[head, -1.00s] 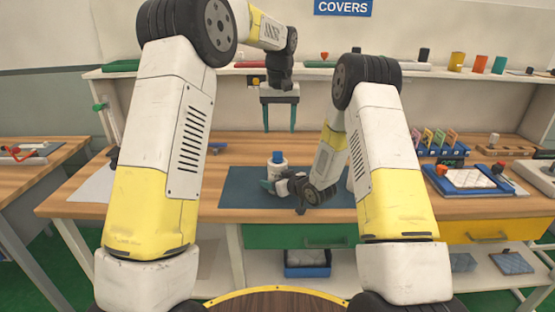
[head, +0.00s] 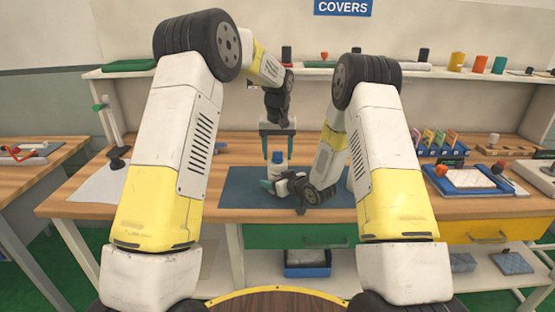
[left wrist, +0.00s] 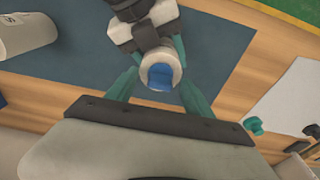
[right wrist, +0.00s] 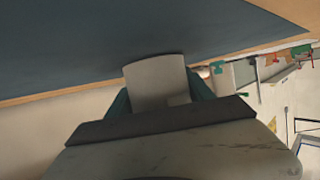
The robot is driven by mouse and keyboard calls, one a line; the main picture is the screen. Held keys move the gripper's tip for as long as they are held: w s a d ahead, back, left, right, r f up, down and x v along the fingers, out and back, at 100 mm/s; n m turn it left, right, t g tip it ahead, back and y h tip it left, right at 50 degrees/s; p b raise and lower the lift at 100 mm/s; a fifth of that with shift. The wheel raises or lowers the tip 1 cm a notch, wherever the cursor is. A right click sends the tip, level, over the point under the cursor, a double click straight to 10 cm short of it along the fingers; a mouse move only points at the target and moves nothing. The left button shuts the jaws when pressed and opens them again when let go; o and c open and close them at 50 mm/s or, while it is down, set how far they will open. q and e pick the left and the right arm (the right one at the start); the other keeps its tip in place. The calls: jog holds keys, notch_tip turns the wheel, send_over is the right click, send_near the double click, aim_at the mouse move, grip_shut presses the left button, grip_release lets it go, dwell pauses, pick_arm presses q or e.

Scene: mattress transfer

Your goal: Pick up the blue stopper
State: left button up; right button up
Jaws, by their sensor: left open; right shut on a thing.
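The blue stopper (head: 279,157) sits in the top of a white bottle (head: 277,170) over the dark mat. In the left wrist view the stopper (left wrist: 160,77) shows from above, inside the bottle's pale rim (left wrist: 161,64). My left gripper (head: 278,156) points down from above, its teal fingers open on either side of the stopper and bottle top. It also shows in the left wrist view (left wrist: 160,85), and I see no clear contact. My right gripper (right wrist: 160,90) is shut on the white bottle (right wrist: 157,80), which it holds from the side. The bottle's lower part is partly hidden in the head view.
The dark mat (head: 235,190) lies on the wooden workbench (head: 200,212). A blue tray (head: 470,188) and a card rack (head: 440,148) are at the right. A shelf runs behind.

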pick_arm(q)
jog(key=shift+c, duration=0.2)
grip_shut()
notch_tip(320, 180, up, 10)
jog(key=shift+r, duration=0.1)
dwell(0.3)
pick_arm(e)
jog(key=o, duration=1.8)
jog(key=shift+o, duration=0.2)
